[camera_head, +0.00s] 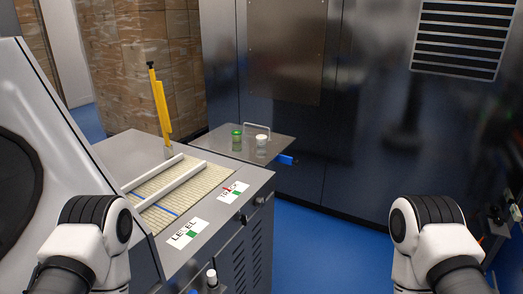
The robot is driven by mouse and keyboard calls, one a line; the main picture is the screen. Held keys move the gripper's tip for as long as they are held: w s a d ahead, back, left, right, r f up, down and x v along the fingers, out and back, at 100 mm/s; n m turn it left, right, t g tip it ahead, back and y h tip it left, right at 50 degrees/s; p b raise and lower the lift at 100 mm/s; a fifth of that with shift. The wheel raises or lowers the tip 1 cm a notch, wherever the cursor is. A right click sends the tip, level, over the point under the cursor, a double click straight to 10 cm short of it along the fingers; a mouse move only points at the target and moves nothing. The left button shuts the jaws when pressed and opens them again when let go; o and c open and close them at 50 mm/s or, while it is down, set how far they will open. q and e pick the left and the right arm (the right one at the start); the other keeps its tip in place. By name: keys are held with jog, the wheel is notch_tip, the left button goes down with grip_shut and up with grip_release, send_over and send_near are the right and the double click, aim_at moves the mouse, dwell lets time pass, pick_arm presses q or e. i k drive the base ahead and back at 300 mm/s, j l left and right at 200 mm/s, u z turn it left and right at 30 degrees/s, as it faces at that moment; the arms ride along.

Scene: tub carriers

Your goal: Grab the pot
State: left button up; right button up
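No object is plainly a pot. Two small jars stand upright on a grey metal shelf (215,142) beyond the machine's worktop. One jar with a green top (237,141) is on the left, and one with a white top (261,145) is on the right. Which of them is the pot, I cannot tell. A small white-capped container (212,278) shows at the bottom edge, partly cut off. My two arms show at the lower left and lower right, but neither gripper is in view. Nothing touches the jars.
The machine's sloped worktop (240,205) holds a ribbed beige mat, two pale bars and labels. A blue handle (286,160) sits at the shelf's right end. Dark metal cabinets stand behind. The blue floor (315,245) is clear.

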aim_at(260, 138)
jog(key=i+l+u, duration=0.1)
jog(key=i+l, duration=0.15)
jog(key=i+l+u, duration=0.1)
jog(key=i+l, duration=0.15)
jog(key=l, duration=0.15)
jog(key=i+l, duration=0.2)
jog(key=l, duration=0.15)
jog(key=i+l+u, duration=0.25)
jog(key=i+l, duration=0.2)
jog(key=l, duration=0.25)
jog(key=i+l+u, duration=0.1)
jog(key=l, duration=0.3)
jog(key=i, duration=0.1)
